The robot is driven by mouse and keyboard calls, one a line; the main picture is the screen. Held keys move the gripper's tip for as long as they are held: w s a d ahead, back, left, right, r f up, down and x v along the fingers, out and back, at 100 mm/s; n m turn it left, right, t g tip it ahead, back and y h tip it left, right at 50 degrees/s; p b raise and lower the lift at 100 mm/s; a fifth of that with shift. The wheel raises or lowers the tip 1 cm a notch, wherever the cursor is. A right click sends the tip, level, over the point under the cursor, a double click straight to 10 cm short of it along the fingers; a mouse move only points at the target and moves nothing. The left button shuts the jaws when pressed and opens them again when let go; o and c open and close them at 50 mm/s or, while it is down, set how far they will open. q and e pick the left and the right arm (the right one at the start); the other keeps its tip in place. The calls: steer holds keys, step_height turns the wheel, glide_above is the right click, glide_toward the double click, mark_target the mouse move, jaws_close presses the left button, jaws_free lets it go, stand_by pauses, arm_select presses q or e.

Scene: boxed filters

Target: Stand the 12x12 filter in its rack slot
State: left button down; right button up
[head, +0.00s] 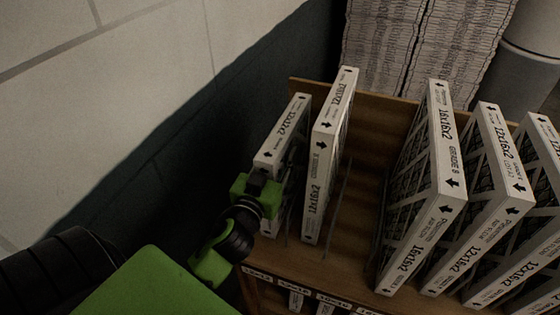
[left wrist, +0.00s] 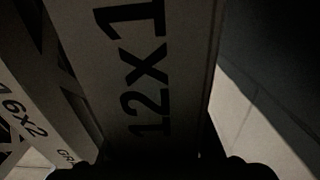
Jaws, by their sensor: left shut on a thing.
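The 12x12 filter (head: 283,140) is a white-edged boxed filter standing nearly upright at the left end of the wooden rack (head: 344,262). My left gripper (head: 262,187) is shut on its front edge, at about mid height. In the left wrist view the filter (left wrist: 150,70) fills the middle, with its large black print facing the camera. The filter's lower end is partly hidden behind my gripper, so I cannot tell if it rests on the rack floor. My right gripper is not in view.
A 12x16x2 filter (head: 329,150) stands close to the right. An empty gap follows, then a 16x16x2 filter (head: 447,150) and more filters. Thin wire dividers separate the slots. A block wall (head: 130,100) is close on the left. Stacked material (head: 420,45) stands behind.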

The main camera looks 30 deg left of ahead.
arm_select(q)
steer(key=shift+f, duration=0.65)
steer(key=shift+f, duration=0.25)
steer(key=c, duration=1.5)
jaws_free()
steer(key=shift+r, duration=0.1)
